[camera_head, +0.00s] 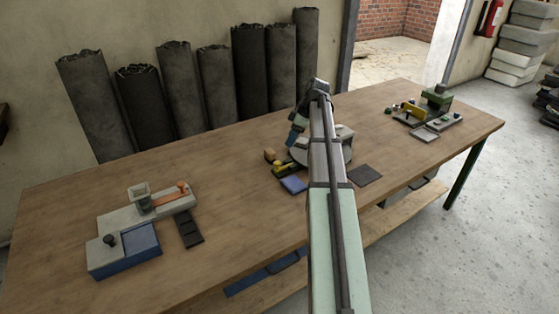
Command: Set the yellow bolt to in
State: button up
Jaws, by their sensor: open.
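A small fixture with a yellow part (285,168) stands at the middle of the bench, left of my arm. A tan knob (270,155) sits beside the yellow part, and a blue pad lies in front. Another yellow piece (413,111) is on a fixture at the right end of the bench. I cannot tell from this view which is the bolt, or its setting. My gripper (292,140) is above and behind the middle fixture, angled down and apart from the yellow part. It is open; its fingers are small and hard to make out.
A grey and blue fixture (138,232) with an orange lever (170,192) stands at the left. A dark flat plate (365,175) lies right of my arm. My arm hides part of a grey round base (342,136). Dark sheet rolls (180,90) lean behind the bench.

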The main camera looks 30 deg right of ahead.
aim_at(278, 163)
jog(key=x, duration=1.2)
jog(key=shift+w+a+f, duration=0.1)
jog(key=shift+f, duration=0.2)
grip_shut()
